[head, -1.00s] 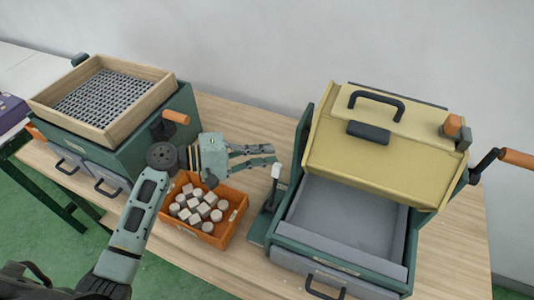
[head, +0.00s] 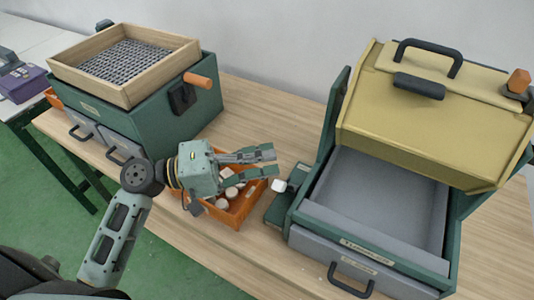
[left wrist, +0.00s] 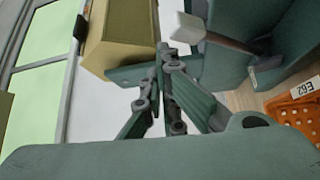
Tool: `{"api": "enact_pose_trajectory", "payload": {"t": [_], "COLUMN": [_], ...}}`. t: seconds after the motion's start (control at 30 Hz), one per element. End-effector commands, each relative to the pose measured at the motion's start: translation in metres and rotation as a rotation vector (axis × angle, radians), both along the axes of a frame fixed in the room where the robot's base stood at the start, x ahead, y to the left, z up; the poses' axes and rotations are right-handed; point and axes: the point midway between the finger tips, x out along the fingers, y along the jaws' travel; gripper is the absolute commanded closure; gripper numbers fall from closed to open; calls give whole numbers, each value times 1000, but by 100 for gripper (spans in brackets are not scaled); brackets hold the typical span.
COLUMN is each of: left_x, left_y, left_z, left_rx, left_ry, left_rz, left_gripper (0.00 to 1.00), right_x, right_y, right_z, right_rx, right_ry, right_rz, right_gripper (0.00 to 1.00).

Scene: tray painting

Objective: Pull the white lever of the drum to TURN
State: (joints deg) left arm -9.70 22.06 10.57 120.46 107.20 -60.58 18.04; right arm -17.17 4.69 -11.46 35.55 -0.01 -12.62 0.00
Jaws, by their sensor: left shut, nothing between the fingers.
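The drum is a green machine with a raised tan lid (head: 440,125) and an open grey tray (head: 385,190). Its white-knobbed lever (head: 279,186) is at the drum's left side. Little of the shaft shows in the head view; in the left wrist view the white knob (left wrist: 188,28) and grey shaft are plain. My left gripper (head: 274,160) is shut and empty, just above and left of the knob in the head view, apparently apart from it. Its fingers (left wrist: 160,62) also show in the left wrist view, left of the lever. My right gripper is out of view.
An orange crate (head: 240,212) with pale blocks stands under my left gripper. A green machine (head: 150,125) with a wooden sieve box (head: 180,62) stands at the left. A purple device (head: 22,85) is at far left. Bare wooden tabletop lies behind the crate.

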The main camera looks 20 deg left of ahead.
Motion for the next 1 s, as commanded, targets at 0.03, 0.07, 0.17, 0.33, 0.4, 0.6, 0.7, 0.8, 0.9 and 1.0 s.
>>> {"api": "enact_pose_trajectory", "payload": {"t": [0.03,0.07,0.17,0.33,0.4,0.6,0.7,0.8,0.9,1.0], "left_x": [-2,-2,-4,-7,-7,-7,-6,-6,-8,-14], "left_y": [0,1,1,0,0,0,1,1,5,17], "left_z": [-3,-3,-5,-6,-7,-6,-6,-6,-7,-9], "left_rx": [0,0,1,2,2,2,2,1,2,3], "left_ry": [0,0,0,2,3,2,2,2,3,5], "left_rz": [0,0,-1,-4,-6,-4,-3,-1,0,0], "left_gripper": [100,100,100,100,100,100,100,100,100,100], "right_x": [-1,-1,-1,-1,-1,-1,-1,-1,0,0], "right_y": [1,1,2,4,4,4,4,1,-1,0], "right_z": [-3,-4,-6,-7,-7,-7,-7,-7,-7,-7], "right_rx": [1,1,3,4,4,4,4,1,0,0], "right_ry": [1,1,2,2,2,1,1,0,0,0], "right_rz": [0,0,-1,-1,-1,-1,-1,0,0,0], "right_gripper": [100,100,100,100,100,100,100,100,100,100]}}
